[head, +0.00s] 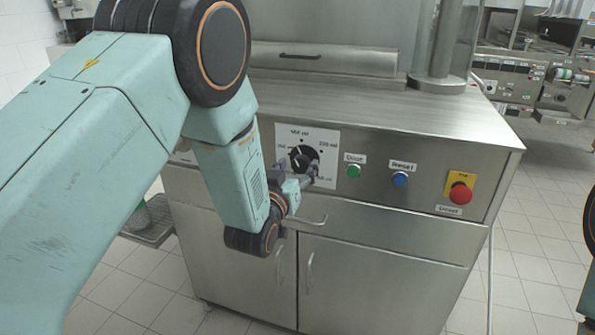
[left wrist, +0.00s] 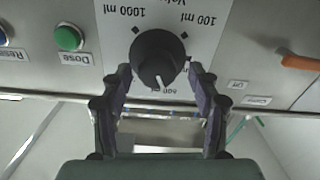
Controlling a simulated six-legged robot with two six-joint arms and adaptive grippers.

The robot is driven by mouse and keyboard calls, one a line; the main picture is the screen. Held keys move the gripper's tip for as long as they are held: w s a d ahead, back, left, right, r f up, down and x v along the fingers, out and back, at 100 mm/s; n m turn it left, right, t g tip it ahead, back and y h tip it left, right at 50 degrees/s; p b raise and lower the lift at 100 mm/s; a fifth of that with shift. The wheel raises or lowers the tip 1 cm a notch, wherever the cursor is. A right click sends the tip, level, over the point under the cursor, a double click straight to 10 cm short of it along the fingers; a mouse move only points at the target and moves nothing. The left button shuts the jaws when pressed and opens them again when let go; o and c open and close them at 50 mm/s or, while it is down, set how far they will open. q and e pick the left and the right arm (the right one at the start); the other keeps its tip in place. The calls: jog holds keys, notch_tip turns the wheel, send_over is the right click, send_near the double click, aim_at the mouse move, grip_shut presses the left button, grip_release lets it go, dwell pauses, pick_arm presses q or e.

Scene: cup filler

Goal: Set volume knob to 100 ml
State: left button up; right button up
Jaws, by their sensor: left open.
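The black volume knob (head: 302,157) sits on a white label plate on the steel machine's front panel. In the left wrist view the picture is upside down, and the knob (left wrist: 157,60) shows its white pointer mark toward the bottom label. That label is partly hidden. The 100 ml mark (left wrist: 198,19) is at upper right there, and 1000 ml is at upper left. My left gripper (head: 308,178) is at the knob's lower right in the head view. In the wrist view its open fingers (left wrist: 160,72) stand on either side of the knob, with gaps visible.
Right of the knob are a green Dose button (head: 354,171), a blue Reset button (head: 400,179) and a red stop button (head: 460,194) on yellow. An orange lever (left wrist: 300,63) shows in the wrist view. Cabinet doors with handles (head: 310,270) lie below the panel.

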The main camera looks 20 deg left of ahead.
pick_arm(q)
jog(key=shift+w+d+r, duration=0.1)
jog(key=shift+d, duration=0.05)
jog(key=shift+c, duration=0.9)
jog(key=c, duration=1)
